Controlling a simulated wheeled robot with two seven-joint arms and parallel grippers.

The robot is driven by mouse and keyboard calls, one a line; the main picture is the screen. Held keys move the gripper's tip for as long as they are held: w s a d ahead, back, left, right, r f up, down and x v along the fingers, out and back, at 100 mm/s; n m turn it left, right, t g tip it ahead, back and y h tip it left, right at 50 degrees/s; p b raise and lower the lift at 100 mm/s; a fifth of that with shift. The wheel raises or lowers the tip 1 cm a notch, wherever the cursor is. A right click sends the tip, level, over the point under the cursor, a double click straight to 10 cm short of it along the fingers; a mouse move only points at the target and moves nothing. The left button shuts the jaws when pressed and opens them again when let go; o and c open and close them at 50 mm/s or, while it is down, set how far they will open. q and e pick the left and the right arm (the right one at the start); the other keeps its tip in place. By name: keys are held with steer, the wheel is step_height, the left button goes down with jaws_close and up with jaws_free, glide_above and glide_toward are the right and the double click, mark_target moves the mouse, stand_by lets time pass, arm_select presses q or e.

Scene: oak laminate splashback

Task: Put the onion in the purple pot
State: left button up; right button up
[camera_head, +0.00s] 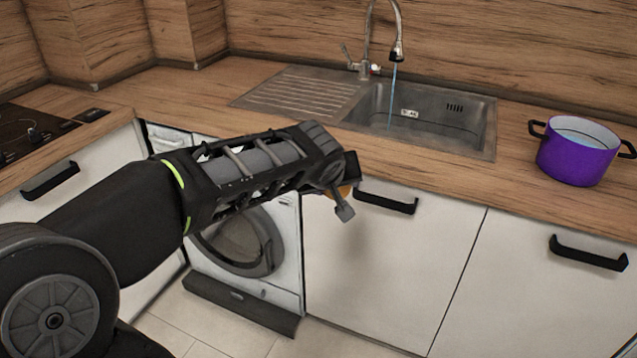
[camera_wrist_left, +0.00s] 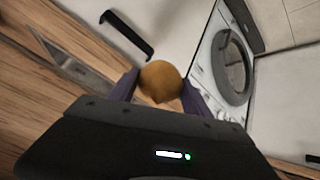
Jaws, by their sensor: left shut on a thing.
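The onion (camera_wrist_left: 160,82) is round and yellow-brown, and it sits between the two fingers of my left gripper (camera_wrist_left: 160,88) in the left wrist view. In the head view the left gripper (camera_head: 345,195) is in front of the cabinet doors, just off the counter's front edge, with only a sliver of the onion (camera_head: 345,190) showing beside a finger. The purple pot (camera_head: 577,160) stands upright on the counter at the far right, well apart from the gripper. It has two dark handles, an open top and something pale blue inside. My right gripper is not in view.
A steel sink (camera_head: 440,118) with running water from the tap (camera_head: 397,45) lies behind the gripper. A dark hob (camera_head: 25,130) is at the left. The wooden counter (camera_head: 520,200) is clear in front of the pot. Black door handles (camera_head: 588,253) stick out below the counter.

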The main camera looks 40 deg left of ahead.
arm_select(q)
steer(key=w+d+f+m+h, duration=0.2)
steer(key=w+d+f, duration=0.1)
steer(key=d, duration=0.7)
steer(key=w+d+f+m+t+h, duration=0.1)
steer(key=w+d+f+m+h, duration=0.1)
steer(key=d, duration=0.9)
step_height(320, 180, down, 4)
steer(key=shift+w+r+m, duration=0.1)
steer(key=shift+w+m, duration=0.7)
steer(key=shift+w, duration=0.4)
